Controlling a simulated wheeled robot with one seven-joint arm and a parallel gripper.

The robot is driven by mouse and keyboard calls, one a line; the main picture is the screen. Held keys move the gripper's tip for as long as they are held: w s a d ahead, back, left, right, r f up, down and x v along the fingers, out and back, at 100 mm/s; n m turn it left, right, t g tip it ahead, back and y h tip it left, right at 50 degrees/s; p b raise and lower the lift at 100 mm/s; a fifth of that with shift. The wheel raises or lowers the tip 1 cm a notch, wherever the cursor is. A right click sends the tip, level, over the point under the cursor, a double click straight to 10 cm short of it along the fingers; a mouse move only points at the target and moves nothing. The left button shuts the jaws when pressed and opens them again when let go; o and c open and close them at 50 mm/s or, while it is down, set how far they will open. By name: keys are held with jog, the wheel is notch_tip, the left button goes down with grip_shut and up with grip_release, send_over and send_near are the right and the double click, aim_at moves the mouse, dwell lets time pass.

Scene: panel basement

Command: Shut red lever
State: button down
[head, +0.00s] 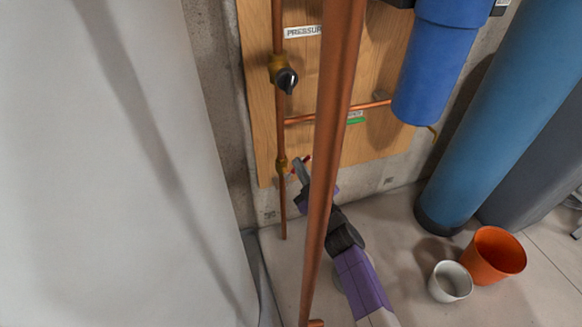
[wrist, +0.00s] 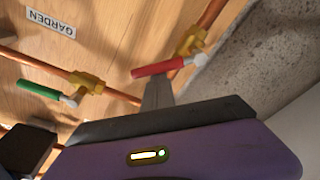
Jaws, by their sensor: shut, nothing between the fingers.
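The red lever (wrist: 158,68) shows in the wrist view, with a grey metal end at a brass valve (wrist: 190,43) on a copper pipe. The lever lies at an angle to that pipe. In the head view the brass valve (head: 282,164) is low on the upright pipe, and only small red parts of the lever show beside my gripper (head: 299,166). My gripper (wrist: 157,92) is shut and empty. In the wrist view its tips are right at the lever's underside; I cannot tell whether they touch it.
A copper pipe (head: 330,130) crosses in front of my arm in the head view. A green lever (wrist: 37,90) sits on a neighbouring pipe by the GARDEN label (wrist: 50,22). A blue filter housing (head: 430,70), an orange bucket (head: 497,255) and a white pot (head: 450,282) are at the right.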

aim_at(307, 159)
jog(key=shift+w+d+f+m+t+h+b, duration=0.2)
jog(key=shift+d+f+m+b, duration=0.35)
jog(key=shift+m, duration=1.1)
jog(key=shift+w+d+f+m+t+h+b, duration=0.1)
jog(key=shift+d+f+m+h+b, duration=0.4)
jog(key=shift+m, duration=1.1)
jog(key=shift+w+d+f+m+t+b, duration=0.1)
jog(key=shift+d+f+m+b, duration=0.2)
jog(key=shift+f+m+b, duration=0.9)
jog(key=shift+r+m+p, duration=0.25)
jog(key=shift+m+p, duration=0.3)
jog(key=shift+p, duration=0.1)
jog(key=r+p, duration=0.2)
jog(key=r, duration=0.1)
jog(key=r+p, duration=0.1)
jog(key=r, duration=0.1)
jog(key=shift+w+a, duration=0.15)
jog(key=shift+w, duration=0.25)
jog(key=p+v, duration=0.4)
jog(key=v, duration=0.6)
jog(key=shift+f, duration=0.35)
